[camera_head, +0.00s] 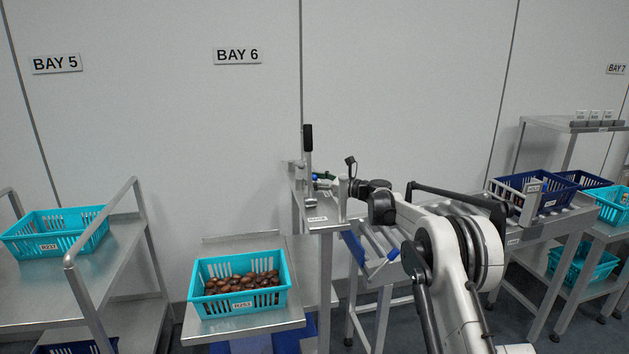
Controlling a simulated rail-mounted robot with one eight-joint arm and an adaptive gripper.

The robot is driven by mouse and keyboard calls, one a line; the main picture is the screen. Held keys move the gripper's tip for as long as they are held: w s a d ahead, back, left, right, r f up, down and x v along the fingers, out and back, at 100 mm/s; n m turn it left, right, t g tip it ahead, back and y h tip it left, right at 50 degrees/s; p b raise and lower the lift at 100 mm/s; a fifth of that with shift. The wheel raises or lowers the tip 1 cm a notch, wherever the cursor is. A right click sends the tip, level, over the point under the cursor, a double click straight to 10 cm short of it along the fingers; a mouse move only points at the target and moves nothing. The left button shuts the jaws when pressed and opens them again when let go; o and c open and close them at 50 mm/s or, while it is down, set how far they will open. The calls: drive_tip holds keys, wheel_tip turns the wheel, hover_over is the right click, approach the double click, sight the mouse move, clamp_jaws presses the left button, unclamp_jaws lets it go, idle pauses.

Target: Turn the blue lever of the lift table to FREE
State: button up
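The lift table (250,328) stands at the lower middle, with a steel top and a blue base partly in view below. A narrow steel stand (322,226) beside it carries a tall black-handled lever (308,139). My gripper (338,188) is at the stand, right of the blue piece. Its fingers are small and partly hidden, so I cannot tell whether it is open or touches the lever. The FREE marking is not readable.
A turquoise crate (238,312) of brown dates sits on the lift table. Another turquoise crate (54,234) is on a railed cart at left. A roller conveyor (572,222) with dark blue crates is at right. A tilted blue-railed roller section (372,246) lies beneath my arm.

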drive_tip(key=shift+w+r, duration=0.1)
drive_tip(key=shift+w, duration=0.05)
drive_tip(key=shift+w+a+n+g, duration=0.1)
drive_tip(key=shift+w+n+g, duration=0.1)
drive_tip(key=shift+n+g, duration=0.25)
drive_tip(key=shift+g+y, duration=0.35)
drive_tip(key=shift+y, duration=0.05)
drive_tip(key=shift+n, duration=0.25)
drive_tip(key=shift+a, duration=0.1)
drive_tip(key=o, duration=1.2)
drive_tip(key=shift+a, duration=0.1)
drive_tip(key=v, duration=1.2)
